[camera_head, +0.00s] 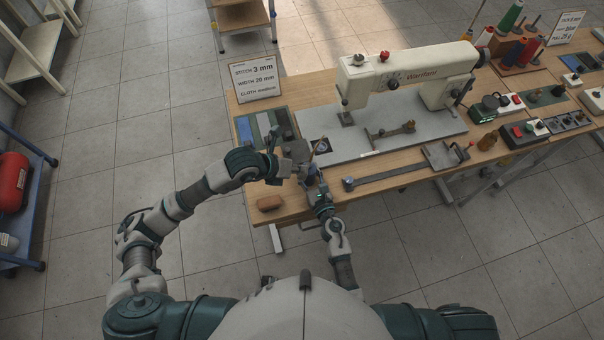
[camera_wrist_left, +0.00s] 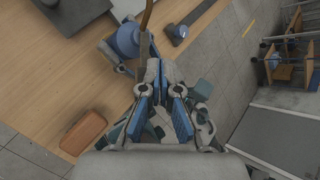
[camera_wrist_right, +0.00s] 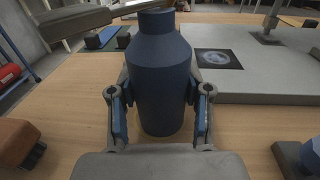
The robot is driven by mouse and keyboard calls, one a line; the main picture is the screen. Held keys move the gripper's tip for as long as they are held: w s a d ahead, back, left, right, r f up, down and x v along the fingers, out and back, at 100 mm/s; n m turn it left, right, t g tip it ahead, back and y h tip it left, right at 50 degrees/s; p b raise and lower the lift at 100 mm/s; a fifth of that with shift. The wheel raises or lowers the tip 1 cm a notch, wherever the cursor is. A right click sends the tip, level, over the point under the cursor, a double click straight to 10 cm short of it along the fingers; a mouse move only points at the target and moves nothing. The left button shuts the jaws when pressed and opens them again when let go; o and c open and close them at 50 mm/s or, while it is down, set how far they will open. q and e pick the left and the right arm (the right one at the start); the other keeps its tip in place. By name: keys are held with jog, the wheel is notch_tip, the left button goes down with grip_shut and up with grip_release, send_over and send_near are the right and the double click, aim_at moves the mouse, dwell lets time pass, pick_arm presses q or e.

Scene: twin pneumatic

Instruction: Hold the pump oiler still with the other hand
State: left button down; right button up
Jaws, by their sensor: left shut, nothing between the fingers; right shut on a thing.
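The pump oiler is a dark blue bottle with a narrowed neck (camera_wrist_right: 158,75). It stands upright on the wooden table in the right wrist view. My right gripper (camera_wrist_right: 158,118) is closed around its body, one finger on each side. The left wrist view shows the oiler from above (camera_wrist_left: 127,40), with a thin brown spout. My left gripper (camera_wrist_left: 160,75) is shut and empty beside the oiler, its fingertips close to the spout. I cannot tell whether they touch it. In the head view, my left gripper (camera_head: 284,166) and right gripper (camera_head: 314,182) largely hide the oiler.
A white sewing machine (camera_head: 425,78) stands on a grey plate behind the oiler. A brown block (camera_head: 270,202) lies near the table's front left corner. A sign (camera_head: 256,79) stands at the back left. A long grey slide (camera_head: 395,175) lies to the right.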

aim_at(303, 175)
pick_arm(q)
jog(key=shift+f, duration=0.2)
jog(key=shift+f, duration=0.15)
dwell(0.3)
jog(key=shift+s+f, duration=0.1)
jog(key=shift+f, duration=1.1)
dwell(1.2)
jog(key=shift+r, duration=1.6)
jog(key=shift+r, duration=2.55)
